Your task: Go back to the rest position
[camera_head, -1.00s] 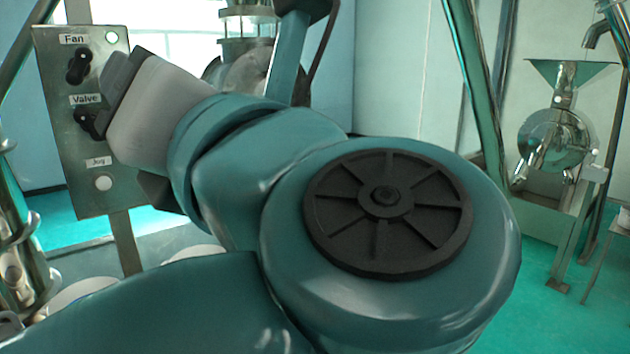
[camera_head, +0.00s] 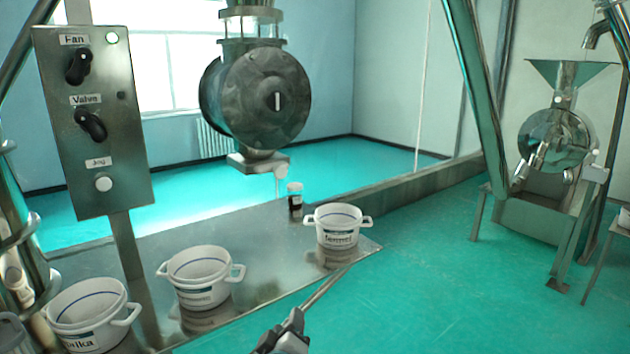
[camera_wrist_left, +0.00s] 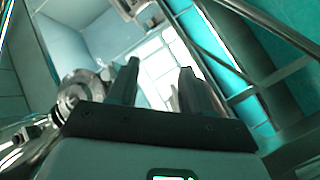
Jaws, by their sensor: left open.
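My left gripper (camera_wrist_left: 160,82) shows in the left wrist view with its two dark fingers apart and nothing between them. That view points up past pipes and bright window panes. In the head view the left arm no longer covers the middle of the picture. The control panel (camera_head: 95,130) stands at the left, with a Fan knob (camera_head: 79,66), a Valve knob (camera_head: 90,124) and a white Jog button (camera_head: 103,184). A small green light shows at its top right. No gripper touches the panel.
White pots stand on a metal platform (camera_head: 255,235): one at left (camera_head: 90,318), one in the middle (camera_head: 197,272), one at right (camera_head: 338,226). A small dark jar (camera_head: 295,197) stands behind. A round metal housing (camera_head: 262,100) hangs above. A hopper machine (camera_head: 558,140) stands right.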

